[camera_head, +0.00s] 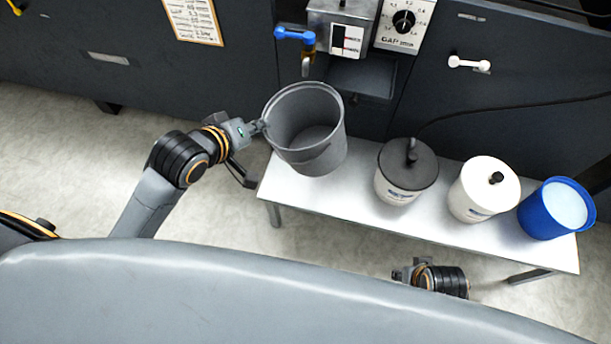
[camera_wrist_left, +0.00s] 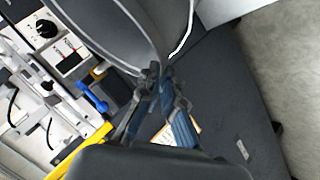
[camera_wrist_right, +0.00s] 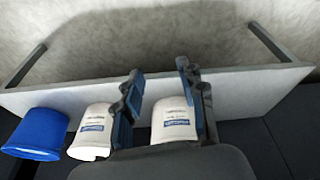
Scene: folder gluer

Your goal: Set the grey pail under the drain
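The grey pail (camera_head: 333,150), open and empty-looking, is at the left end of the white bench, slightly tilted in the picture. My left gripper (camera_head: 262,127) is at the left side of its rim. In the left wrist view the fingers (camera_wrist_left: 160,75) are close together on the edge of the pail (camera_wrist_left: 95,25). The drain is a brass tap with a blue handle (camera_head: 295,36) and a spout (camera_head: 306,66) just behind the pail's far rim. I cannot tell whether the pail touches the bench. My right gripper (camera_head: 405,274) is open and empty; its fingers (camera_wrist_right: 158,88) are apart.
On the bench (camera_head: 350,200) stand a white pail with a dark lid (camera_head: 400,187), a white lidded pail (camera_head: 470,205) and a blue bucket (camera_head: 540,215) with pale contents. The dark machine (camera_head: 240,80) rises behind. Bare floor (camera_head: 50,160) lies left.

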